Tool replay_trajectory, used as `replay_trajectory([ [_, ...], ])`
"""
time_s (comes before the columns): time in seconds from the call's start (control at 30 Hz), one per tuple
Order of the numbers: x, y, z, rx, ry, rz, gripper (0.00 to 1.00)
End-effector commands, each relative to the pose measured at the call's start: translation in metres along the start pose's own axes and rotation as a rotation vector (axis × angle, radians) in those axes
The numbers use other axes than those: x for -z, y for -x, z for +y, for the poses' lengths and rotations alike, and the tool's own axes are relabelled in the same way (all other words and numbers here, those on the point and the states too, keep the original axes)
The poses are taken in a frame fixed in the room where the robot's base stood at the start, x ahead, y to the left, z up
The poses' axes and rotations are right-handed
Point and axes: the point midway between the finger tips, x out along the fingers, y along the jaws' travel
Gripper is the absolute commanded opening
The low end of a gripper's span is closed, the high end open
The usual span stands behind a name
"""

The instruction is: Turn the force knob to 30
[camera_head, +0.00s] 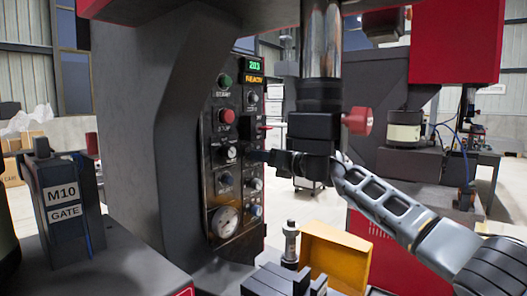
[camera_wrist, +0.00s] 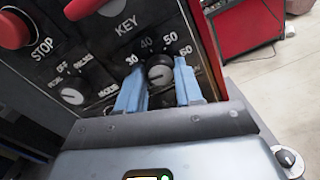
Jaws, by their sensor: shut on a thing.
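The force knob (camera_wrist: 159,69) is a small dark round knob in the wrist view, with the numbers 30, 40, 50 and 60 printed around it. My gripper (camera_wrist: 160,86) has its two pale blue fingers on either side of the knob, shut on it. The fingers hide some of the dial, and I cannot read the pointer clearly. In the head view my gripper (camera_head: 256,156) reaches from the right to the right column of the black control panel (camera_head: 212,185). There it hides the force knob.
The mode knob (camera_wrist: 72,96) is left of the force knob. The red stop button (camera_wrist: 14,29) and red key lever (camera_wrist: 84,8) are above. Below the arm stand an open yellow bin (camera_head: 335,255) and a small cylindrical post (camera_head: 290,240). A gauge (camera_head: 225,222) is low on the panel.

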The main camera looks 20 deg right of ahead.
Motion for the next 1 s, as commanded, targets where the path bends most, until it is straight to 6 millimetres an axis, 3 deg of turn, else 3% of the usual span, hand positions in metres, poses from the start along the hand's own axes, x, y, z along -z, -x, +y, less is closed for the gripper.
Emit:
replay_trajectory([
  [0.1, -0.0068, 0.0003, 0.0015, 0.003, -0.097, 0.004, 0.05],
  [0.6, -0.0025, 0.0002, -0.0005, 0.004, -0.481, 0.016, 0.05],
  [1.0, -0.0003, 0.0003, -0.0017, 0.004, -0.608, 0.019, 0.05],
])
